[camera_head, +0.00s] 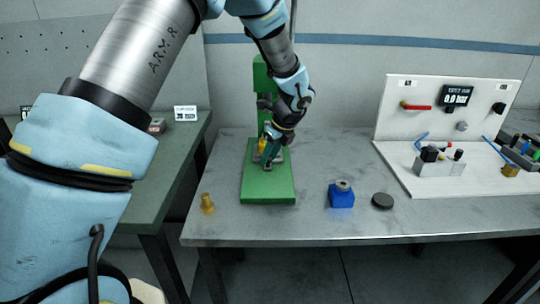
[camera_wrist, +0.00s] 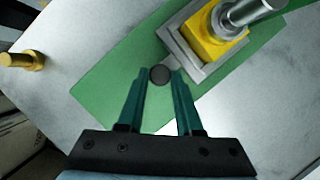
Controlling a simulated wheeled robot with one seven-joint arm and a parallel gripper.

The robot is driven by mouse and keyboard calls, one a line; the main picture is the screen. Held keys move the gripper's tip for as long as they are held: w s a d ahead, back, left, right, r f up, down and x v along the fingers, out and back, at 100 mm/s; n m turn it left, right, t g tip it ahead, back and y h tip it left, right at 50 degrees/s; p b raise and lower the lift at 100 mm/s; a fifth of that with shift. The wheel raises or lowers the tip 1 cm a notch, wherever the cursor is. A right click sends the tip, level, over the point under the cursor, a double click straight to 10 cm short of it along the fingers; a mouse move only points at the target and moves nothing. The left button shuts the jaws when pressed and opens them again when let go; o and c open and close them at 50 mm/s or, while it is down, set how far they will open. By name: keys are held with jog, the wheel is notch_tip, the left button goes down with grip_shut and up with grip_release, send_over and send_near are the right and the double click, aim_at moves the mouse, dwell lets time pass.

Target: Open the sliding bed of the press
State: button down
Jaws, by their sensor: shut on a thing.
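The green press (camera_head: 262,77) stands on the grey metal table, its flat green base (camera_head: 268,187) reaching toward the front edge. In the wrist view the sliding bed (camera_wrist: 174,48) is a grey metal frame on the green base (camera_wrist: 108,92), with a yellow block (camera_wrist: 219,42) in it under a metal ram (camera_wrist: 250,10). A dark round knob (camera_wrist: 159,75) is at the bed's near end. My gripper (camera_wrist: 160,78) is shut on this knob, one teal finger on each side. In the head view my gripper (camera_head: 268,160) partly hides the bed.
A brass fitting (camera_head: 207,204) stands left of the base; it also shows in the wrist view (camera_wrist: 22,60). A blue block (camera_head: 341,196) and a dark disc (camera_head: 382,201) are to the right. A white test panel (camera_head: 446,110) stands farther right. The table's front is mostly clear.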

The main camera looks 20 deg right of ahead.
jog(key=s+a, duration=0.1)
jog(key=s, duration=0.2)
jog(key=s+a+b, duration=0.1)
jog(key=s, duration=0.1)
jog(key=s+a, duration=0.2)
jog(key=s, duration=0.1)
jog(key=shift+s+b, duration=0.35)
jog(key=shift+b, duration=0.05)
jog(key=c, duration=0.6)
grip_release()
jog(key=b+v, duration=0.1)
jog(key=v, duration=0.9)
jog(key=shift+r, duration=0.4)
